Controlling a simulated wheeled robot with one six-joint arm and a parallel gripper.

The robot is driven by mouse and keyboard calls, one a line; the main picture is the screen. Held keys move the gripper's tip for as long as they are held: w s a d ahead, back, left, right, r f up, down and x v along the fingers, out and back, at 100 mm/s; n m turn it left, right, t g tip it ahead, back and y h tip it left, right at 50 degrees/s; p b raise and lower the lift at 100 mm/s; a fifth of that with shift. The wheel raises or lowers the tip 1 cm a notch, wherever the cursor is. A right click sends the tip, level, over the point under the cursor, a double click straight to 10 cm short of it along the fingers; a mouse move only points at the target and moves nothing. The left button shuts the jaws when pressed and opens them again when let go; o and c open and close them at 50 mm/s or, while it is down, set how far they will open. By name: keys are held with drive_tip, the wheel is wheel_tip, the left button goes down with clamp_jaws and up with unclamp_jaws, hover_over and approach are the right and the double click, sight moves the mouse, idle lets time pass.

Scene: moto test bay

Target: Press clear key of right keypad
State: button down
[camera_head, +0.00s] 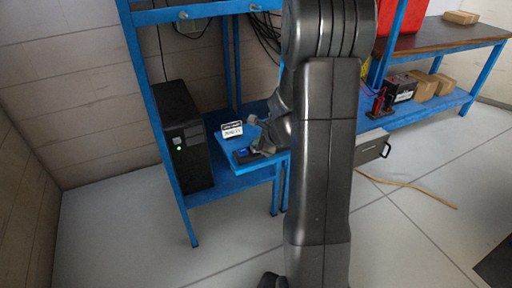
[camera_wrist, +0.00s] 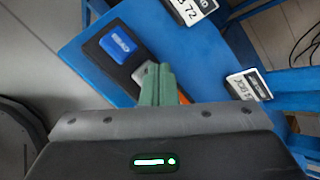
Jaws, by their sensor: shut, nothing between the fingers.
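A dark keypad (camera_wrist: 117,72) lies on a blue shelf in the wrist view. Its blue key (camera_wrist: 121,42) has white lettering that looks like READ. A grey key (camera_wrist: 143,74) sits beside the fingers, partly covered, with no label I can read. A bit of orange (camera_wrist: 183,98) shows behind the fingers. My gripper (camera_wrist: 157,80) is shut and empty, its green fingers over the keypad. I cannot tell whether they touch it. In the head view the keypad (camera_head: 243,155) is small and partly hidden by my arm. I see only one keypad.
A white display reading JOB (camera_head: 231,130) stands behind the keypad; it also shows in the wrist view (camera_wrist: 246,86). Another display ending in 72 (camera_wrist: 192,10) is at the wrist view's top. A black computer tower (camera_head: 183,140) stands left. A yellow cable (camera_head: 415,188) lies on the floor.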

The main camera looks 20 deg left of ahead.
drive_tip(key=shift+f, duration=0.25)
drive_tip(key=shift+r, duration=0.15)
drive_tip(key=shift+r+p, duration=0.65)
drive_tip(key=shift+r, duration=0.15)
wheel_tip(320, 180, up, 5)
drive_tip(key=p, duration=0.4)
drive_tip(key=shift+r+p, duration=0.1)
drive_tip(key=shift+p, duration=0.25)
idle(0.6)
